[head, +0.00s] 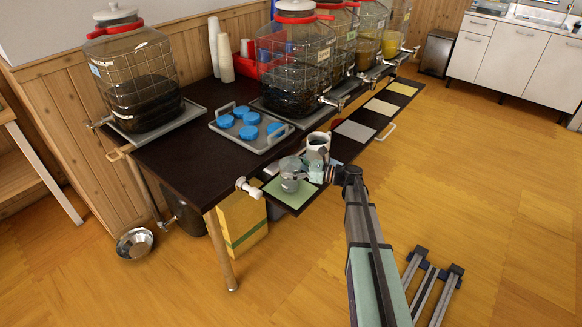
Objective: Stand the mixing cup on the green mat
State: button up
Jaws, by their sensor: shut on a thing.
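The green mat (287,201) lies at the near end of a narrow dark ledge along the table's front. A grey metallic cup (290,171), which I take for the mixing cup, is upright over the mat and hides part of it. My gripper (306,171) reaches in from the right and is shut on this cup at its right side. I cannot tell whether the cup's base touches the mat. A white mug (318,142) with dark contents stands just behind my gripper.
Several tapped jars (134,75) stand along the dark table (190,150). A grey tray (228,134) holds blue lids. A white tap (247,188) juts out left of the mat. Grey (355,130) and cream (381,107) mats lie farther along the ledge. A metal bowl (135,242) is on the floor.

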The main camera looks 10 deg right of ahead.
jog(key=shift+f, duration=0.6)
dwell(0.7)
jog(key=o, duration=1.2)
jog(key=shift+o, duration=0.2)
jog(key=shift+d, duration=0.15)
jog(key=p+v, duration=0.1)
jog(key=v, duration=0.6)
jog(key=shift+s+d+p, duration=0.25)
jog(key=shift+d+p, duration=0.05)
jog(key=shift+d, duration=0.05)
dwell(0.8)
jog(key=v, duration=1.2)
